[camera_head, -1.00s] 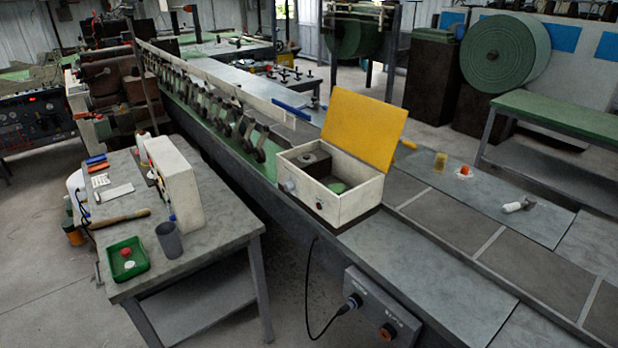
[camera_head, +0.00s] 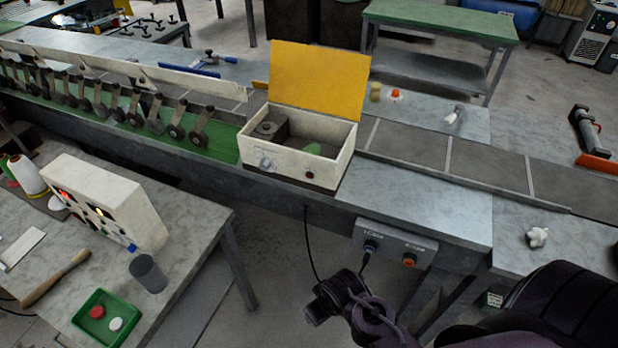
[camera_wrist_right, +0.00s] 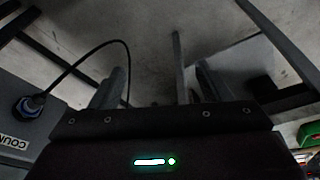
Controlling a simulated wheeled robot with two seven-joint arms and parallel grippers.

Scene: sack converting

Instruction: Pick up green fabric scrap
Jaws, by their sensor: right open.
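A small green piece (camera_head: 312,149), which looks like the green fabric scrap, lies inside the open white box (camera_head: 290,172) on the machine bed. The box's front wall hides its lower part. My right gripper (camera_head: 335,297) is in front of the machine's edge, below and apart from the box. In the right wrist view, the right gripper (camera_wrist_right: 160,84) has its fingers spread, with only floor and metal legs beyond and nothing between them. My left gripper is not in view.
The box's yellow lid (camera_head: 318,80) stands up at its back. A control box (camera_head: 395,245) with a cable juts from the machine front near my right gripper. A grey worktable (camera_head: 190,255) holds a green tray (camera_head: 105,318) and a grey cup (camera_head: 147,273). A white knob-like piece (camera_head: 537,237) lies right.

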